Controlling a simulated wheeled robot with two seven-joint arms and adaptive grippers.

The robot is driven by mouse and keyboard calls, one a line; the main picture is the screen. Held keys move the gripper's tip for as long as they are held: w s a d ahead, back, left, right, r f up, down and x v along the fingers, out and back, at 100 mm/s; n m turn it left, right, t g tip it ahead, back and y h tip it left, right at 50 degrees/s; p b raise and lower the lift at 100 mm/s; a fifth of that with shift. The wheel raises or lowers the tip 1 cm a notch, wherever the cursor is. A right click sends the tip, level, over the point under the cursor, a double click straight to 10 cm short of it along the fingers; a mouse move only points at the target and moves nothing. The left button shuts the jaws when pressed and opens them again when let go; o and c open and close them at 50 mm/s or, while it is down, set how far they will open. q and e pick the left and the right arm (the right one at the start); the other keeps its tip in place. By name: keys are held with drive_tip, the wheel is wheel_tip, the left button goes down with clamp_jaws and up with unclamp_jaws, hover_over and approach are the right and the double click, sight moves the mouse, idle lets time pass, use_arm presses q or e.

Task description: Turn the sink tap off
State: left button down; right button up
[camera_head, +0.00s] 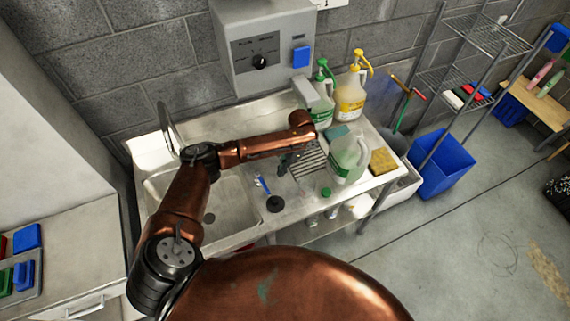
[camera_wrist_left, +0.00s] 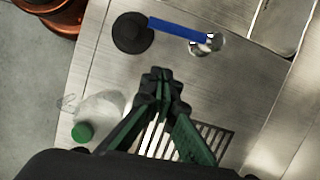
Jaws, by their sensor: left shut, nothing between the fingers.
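A blue bar (camera_wrist_left: 178,28) with a chrome end (camera_wrist_left: 207,43), which looks like the tap's lever, lies across the steel counter in the left wrist view. It also shows as a small blue piece beside the sink basin (camera_head: 208,217) in the head view (camera_head: 262,184). A tall curved metal piece (camera_head: 168,130) stands at the back left of the basin; it may be the spout. My left gripper (camera_wrist_left: 161,78) is shut and empty, apart from the blue bar, over the counter by the slotted grate. My right gripper is out of view.
A black disc (camera_head: 275,204) lies close to the blue bar. A clear jug (camera_head: 348,158), a yellow sponge (camera_head: 382,161), a green-pump bottle (camera_head: 323,105) and a yellow-pump bottle (camera_head: 351,95) crowd the counter's right side. A grey box (camera_head: 264,45) hangs above.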

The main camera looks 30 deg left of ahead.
sight(266, 186)
use_arm(q)
drive_tip(key=s+a+f+p, duration=0.1)
drive_tip(key=s+f, duration=0.1)
drive_tip(key=s+a+f+p, duration=0.1)
drive_tip(key=s+a+f, duration=0.1)
drive_tip(key=shift+d+f, duration=0.1)
drive_tip(key=shift+d, duration=0.05)
drive_tip(key=shift+s, duration=0.1)
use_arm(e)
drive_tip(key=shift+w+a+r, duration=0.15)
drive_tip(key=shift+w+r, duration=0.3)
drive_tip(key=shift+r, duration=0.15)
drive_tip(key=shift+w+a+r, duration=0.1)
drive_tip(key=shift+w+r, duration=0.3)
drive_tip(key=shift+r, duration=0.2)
use_arm(q)
drive_tip(key=shift+s+a+m+p, duration=0.35)
drive_tip(key=shift+s+m+p, duration=0.15)
drive_tip(key=shift+p, duration=0.55)
drive_tip(key=shift+s+a, duration=0.1)
drive_tip(key=shift+f, duration=0.1)
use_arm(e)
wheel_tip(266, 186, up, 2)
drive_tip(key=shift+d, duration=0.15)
use_arm(q)
drive_tip(key=shift+s+a, duration=0.1)
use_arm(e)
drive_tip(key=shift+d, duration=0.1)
